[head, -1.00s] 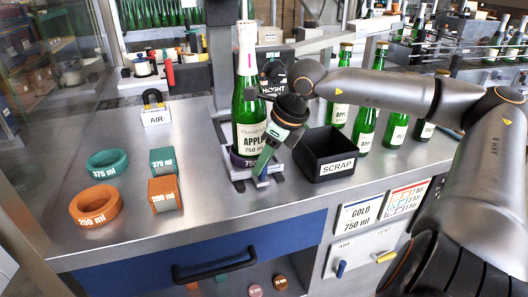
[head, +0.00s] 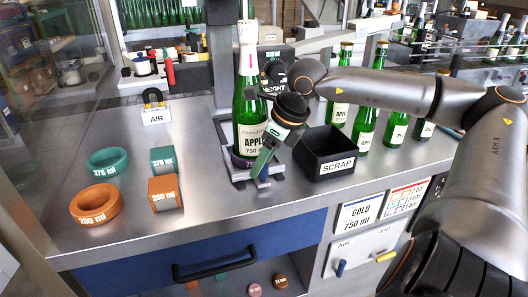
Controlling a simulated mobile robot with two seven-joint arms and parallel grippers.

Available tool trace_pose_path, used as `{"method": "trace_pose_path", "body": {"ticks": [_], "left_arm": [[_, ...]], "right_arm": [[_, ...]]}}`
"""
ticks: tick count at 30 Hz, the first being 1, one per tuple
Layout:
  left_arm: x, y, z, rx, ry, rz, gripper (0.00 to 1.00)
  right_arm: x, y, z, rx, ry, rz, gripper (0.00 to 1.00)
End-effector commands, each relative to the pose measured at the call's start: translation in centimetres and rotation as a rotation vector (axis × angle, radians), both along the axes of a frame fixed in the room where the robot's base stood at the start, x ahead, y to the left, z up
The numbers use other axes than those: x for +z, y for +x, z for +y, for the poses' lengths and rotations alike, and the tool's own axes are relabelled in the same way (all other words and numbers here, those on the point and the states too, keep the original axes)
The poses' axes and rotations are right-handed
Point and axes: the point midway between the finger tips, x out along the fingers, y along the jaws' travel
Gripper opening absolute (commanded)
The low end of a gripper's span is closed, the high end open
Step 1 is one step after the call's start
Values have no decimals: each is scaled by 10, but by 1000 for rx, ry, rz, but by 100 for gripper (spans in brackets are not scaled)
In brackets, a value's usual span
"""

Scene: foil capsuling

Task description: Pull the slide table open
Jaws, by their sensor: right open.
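The slide table (head: 238,176) is a small metal plate on the bench, with prongs at its front. I cannot tell whether the fingers touch the table. My left gripper is not in view.
A black scrap bin (head: 325,154) stands close to the right of my gripper, with several green bottles behind it. Orange (head: 97,205) and teal (head: 107,162) rings and blocks lie at left. The bench front by the blue drawer (head: 200,260) is clear.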

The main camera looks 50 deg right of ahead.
Motion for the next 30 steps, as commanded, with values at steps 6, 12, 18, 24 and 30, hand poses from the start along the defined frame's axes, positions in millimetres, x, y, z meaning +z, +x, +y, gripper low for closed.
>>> {"method": "trace_pose_path", "body": {"ticks": [6,12,18,24,30], "left_arm": [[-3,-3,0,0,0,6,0],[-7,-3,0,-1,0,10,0],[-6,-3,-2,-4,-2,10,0],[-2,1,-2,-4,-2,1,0],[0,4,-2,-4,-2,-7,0]], "right_arm": [[12,-3,-1,-1,-1,-4,64],[40,-14,-5,-2,-3,-8,64],[81,-31,-10,-3,-3,-5,64],[108,-42,-13,-2,-2,-2,64],[116,-46,-13,0,0,0,64]]}}
